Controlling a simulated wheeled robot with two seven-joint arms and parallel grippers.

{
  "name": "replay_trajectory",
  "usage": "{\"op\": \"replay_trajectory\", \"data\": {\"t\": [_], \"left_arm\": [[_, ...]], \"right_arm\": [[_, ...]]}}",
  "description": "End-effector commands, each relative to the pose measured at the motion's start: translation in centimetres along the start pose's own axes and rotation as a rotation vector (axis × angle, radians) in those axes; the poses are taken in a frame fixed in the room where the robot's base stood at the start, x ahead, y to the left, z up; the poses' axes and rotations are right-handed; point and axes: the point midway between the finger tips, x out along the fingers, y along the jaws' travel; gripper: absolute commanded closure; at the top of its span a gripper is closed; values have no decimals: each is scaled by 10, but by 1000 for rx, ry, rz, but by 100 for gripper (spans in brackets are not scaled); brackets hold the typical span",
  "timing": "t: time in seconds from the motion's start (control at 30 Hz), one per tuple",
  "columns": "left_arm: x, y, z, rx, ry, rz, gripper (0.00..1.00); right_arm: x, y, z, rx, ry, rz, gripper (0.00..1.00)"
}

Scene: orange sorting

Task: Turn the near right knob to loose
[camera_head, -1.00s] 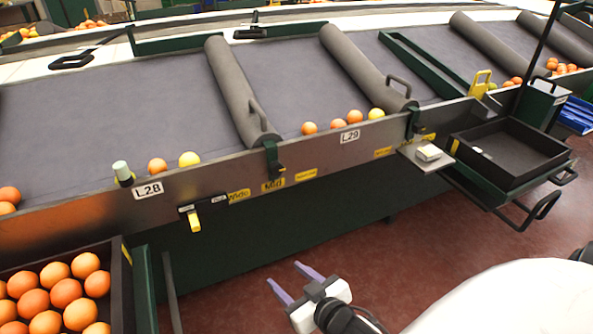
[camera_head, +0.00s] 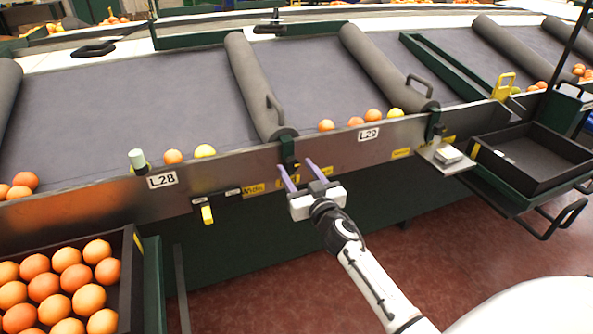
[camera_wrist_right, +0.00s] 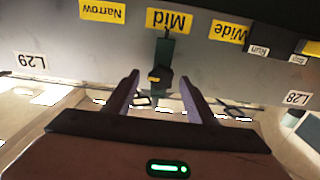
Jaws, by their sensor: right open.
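A small black knob (camera_wrist_right: 160,78) with a yellow mark sits on a green bracket on the metal front rail. Labels Narrow (camera_wrist_right: 102,11), Mid (camera_wrist_right: 169,20) and Wide (camera_wrist_right: 227,32) show upside down around it in the right wrist view. My right gripper (camera_head: 297,166) is open, with its purple fingers pointing at the rail below the roller end. In the right wrist view the fingers (camera_wrist_right: 159,74) lie to either side of the knob; contact cannot be told. Another dark knob (camera_head: 437,131) is farther right on the rail, its labels unreadable. My left gripper is out of view.
A Run/Stop switch with a yellow lever (camera_head: 207,214) is left of the gripper. A crate of oranges (camera_head: 134,262) stands at the lower left. An empty black tray (camera_head: 570,160) and a small shelf (camera_head: 436,158) jut out at right. Oranges lie along the belt edge.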

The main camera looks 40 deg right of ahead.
Motion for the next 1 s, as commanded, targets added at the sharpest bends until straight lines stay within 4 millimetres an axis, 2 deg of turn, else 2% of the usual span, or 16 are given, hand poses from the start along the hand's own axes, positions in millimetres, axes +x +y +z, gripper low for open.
{"op": "replay_trajectory", "data": {"t": [0.1,0.37,0.6,0.63,1.0], "left_arm": [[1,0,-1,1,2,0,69],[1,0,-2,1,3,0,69],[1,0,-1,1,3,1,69],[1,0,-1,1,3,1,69],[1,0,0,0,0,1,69]], "right_arm": [[7,0,0,1,0,0,49],[7,0,0,0,-1,0,49],[7,0,0,0,-1,0,88],[7,0,0,0,-1,0,90],[7,0,0,-68,0,0,90]]}}
